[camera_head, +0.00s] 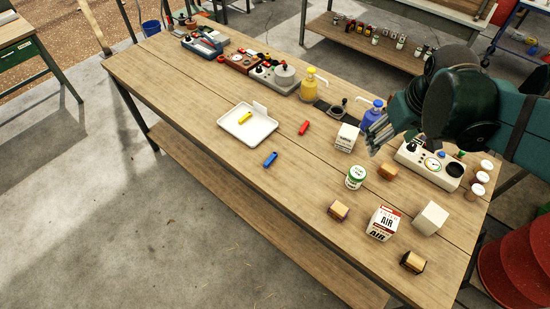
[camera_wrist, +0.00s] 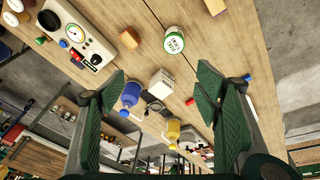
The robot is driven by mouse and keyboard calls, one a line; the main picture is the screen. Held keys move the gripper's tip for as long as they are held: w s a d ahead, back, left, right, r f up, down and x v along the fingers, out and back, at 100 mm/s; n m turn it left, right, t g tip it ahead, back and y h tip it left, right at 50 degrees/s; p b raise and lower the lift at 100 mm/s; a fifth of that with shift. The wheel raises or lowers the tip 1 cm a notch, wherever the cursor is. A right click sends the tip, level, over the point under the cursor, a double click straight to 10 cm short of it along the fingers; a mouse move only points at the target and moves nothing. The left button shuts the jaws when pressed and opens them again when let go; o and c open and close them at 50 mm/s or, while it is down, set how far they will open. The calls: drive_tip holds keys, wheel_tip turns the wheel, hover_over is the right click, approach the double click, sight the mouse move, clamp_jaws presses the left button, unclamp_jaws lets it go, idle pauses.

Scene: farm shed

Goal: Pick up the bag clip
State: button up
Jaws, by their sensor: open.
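Three small clip-like pieces lie near the middle of the bench; I cannot tell which is the bag clip. A yellow one (camera_head: 245,118) lies in a white tray (camera_head: 262,133). A red one (camera_head: 304,128) lies right of the tray, and a blue one (camera_head: 270,160) lies on the wood in front of it. The red piece (camera_wrist: 190,102) also shows between my fingers in the wrist view, farther off on the bench. My gripper (camera_head: 378,133) is open and empty above the bench, right of all three pieces. Its two green-padded fingers (camera_wrist: 162,90) are wide apart.
Near my gripper stand a white box (camera_head: 347,138), a blue pump bottle (camera_head: 373,112), a green-labelled can (camera_head: 355,177) and a gauge device (camera_head: 430,163). Blocks and an AIR box (camera_head: 383,223) are at the front right. A yellow pump bottle (camera_head: 308,84) stands behind. The front left bench is clear.

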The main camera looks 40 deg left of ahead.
drive_tip(key=s+a+f+n+g, duration=0.15)
drive_tip(key=a+f, duration=0.25)
drive_tip(key=a, duration=0.6)
drive_tip(key=s+a+f+n, duration=0.1)
drive_tip(key=a+f+n, duration=0.3)
drive_tip(key=a, duration=0.5)
drive_tip(key=n+g+h, duration=0.1)
drive_tip(key=n+h, duration=0.1)
drive_tip(key=n, duration=0.1)
hover_over(272, 159)
wheel_tip(272, 159, down, 12)
drive_tip(key=shift+s+a+r, duration=0.15)
drive_tip(key=shift+f, duration=1.3)
drive_tip(key=shift+f+b, duration=0.4)
drive_tip(key=shift+f, duration=2.2)
drive_tip(key=shift+c, duration=0.5)
